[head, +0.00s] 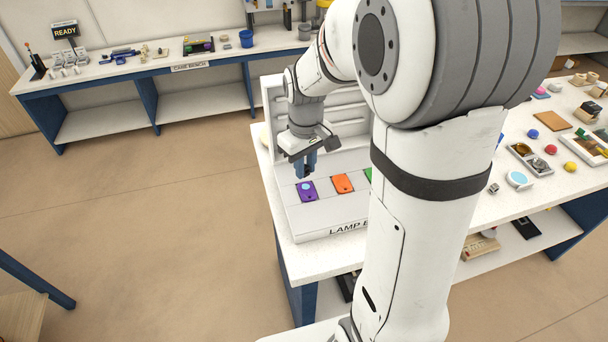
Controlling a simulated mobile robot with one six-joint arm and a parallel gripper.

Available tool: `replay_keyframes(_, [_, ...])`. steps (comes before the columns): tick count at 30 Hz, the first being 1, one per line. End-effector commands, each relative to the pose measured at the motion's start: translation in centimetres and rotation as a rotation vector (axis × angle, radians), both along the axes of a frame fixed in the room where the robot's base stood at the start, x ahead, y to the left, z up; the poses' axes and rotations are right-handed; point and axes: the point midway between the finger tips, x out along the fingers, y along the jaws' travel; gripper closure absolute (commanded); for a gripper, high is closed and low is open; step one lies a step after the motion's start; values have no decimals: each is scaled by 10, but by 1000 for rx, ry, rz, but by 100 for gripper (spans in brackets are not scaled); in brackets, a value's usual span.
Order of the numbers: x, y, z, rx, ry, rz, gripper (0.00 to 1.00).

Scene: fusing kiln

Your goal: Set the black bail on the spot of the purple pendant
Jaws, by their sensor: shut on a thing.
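The purple pendant (308,195) lies at the left end of a row on the pale slab of the kiln. It has a light blue round spot on its upper part. My gripper (305,172) points down just above the far edge of the purple pendant. Its blue fingers are shut on a small dark thing, taken to be the black bail, which is too small and too covered by the fingers to make out clearly. The gripper appears to be above the slab, but the height of the gap cannot be told.
An orange pendant (343,184) lies right of the purple one. A green pendant (368,174) is partly hidden by my arm. A ribbed white panel (345,103) stands behind. A cane bench (190,67) stands at the back.

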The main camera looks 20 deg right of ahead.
Motion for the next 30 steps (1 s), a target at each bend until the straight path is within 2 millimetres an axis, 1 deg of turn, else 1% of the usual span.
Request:
replay_keyframes(6, [-1,-1,-29,0,2,-4,100])
replay_keyframes(9, [0,-2,-37,0,0,-5,100])
replay_keyframes(17, [0,-2,-39,0,-2,-6,100])
replay_keyframes(20, [0,-2,-42,-1,-1,-6,100])
replay_keyframes(21, [0,-2,-42,-1,-1,-6,80])
replay_keyframes(28, [0,-2,-41,-1,-1,-7,61])
replay_keyframes(29, [0,-3,-41,-1,-1,-7,59])
replay_keyframes(30, [0,-3,-41,-1,-1,-7,59])
